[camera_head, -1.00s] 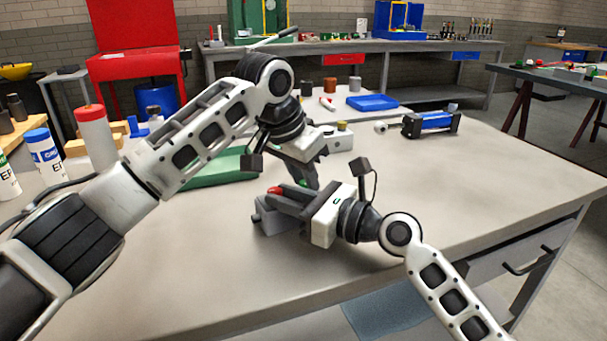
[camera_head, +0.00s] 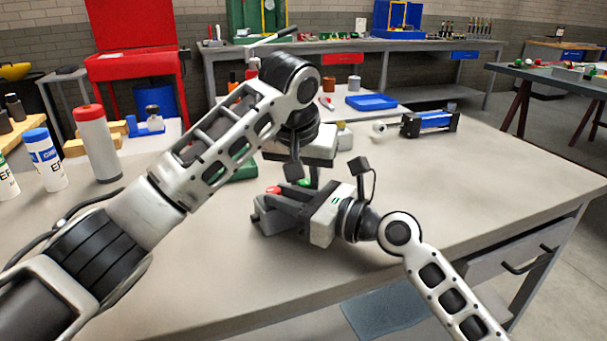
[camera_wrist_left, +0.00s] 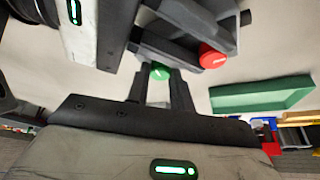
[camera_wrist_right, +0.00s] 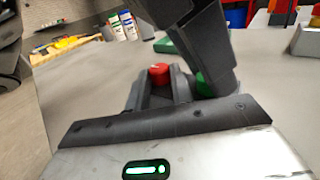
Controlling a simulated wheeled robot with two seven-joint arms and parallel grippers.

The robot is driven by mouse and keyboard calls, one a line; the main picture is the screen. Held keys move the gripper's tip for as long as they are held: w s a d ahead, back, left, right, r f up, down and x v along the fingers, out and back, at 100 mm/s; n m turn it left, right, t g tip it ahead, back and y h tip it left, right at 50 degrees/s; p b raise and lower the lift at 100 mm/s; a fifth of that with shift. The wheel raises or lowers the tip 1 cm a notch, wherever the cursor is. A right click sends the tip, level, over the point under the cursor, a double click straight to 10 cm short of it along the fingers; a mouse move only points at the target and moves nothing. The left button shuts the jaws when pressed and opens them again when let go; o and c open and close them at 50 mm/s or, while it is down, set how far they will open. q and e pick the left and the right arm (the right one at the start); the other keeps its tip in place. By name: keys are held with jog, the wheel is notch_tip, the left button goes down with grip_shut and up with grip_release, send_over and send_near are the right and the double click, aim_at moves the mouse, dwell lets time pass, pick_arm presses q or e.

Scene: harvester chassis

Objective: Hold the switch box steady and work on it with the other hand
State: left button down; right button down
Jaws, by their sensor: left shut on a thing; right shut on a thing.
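My left wrist hides part of the box's far side in the head view.
A green tray (camera_wrist_left: 262,95) lies close behind the box. Spray cans (camera_head: 45,158) and a red-capped bottle (camera_head: 97,145) stand at the left. A blue and black part (camera_head: 430,122) lies at the back right. The right side of the table is clear.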

pick_arm(q)
jog(key=shift+n+y, duration=0.3)
jog(key=shift+n, duration=0.4)
jog(key=c, duration=1.2)
grip_release()
jog(key=shift+r, duration=0.15)
jog(key=v, duration=1.1)
jog(key=shift+s+r, duration=0.35)
jog(key=shift+s, duration=0.05)
jog(key=shift+d, duration=0.1)
pick_arm(e)
jog(key=c, duration=1.1)
grip_release()
jog(key=shift+c, duration=0.2)
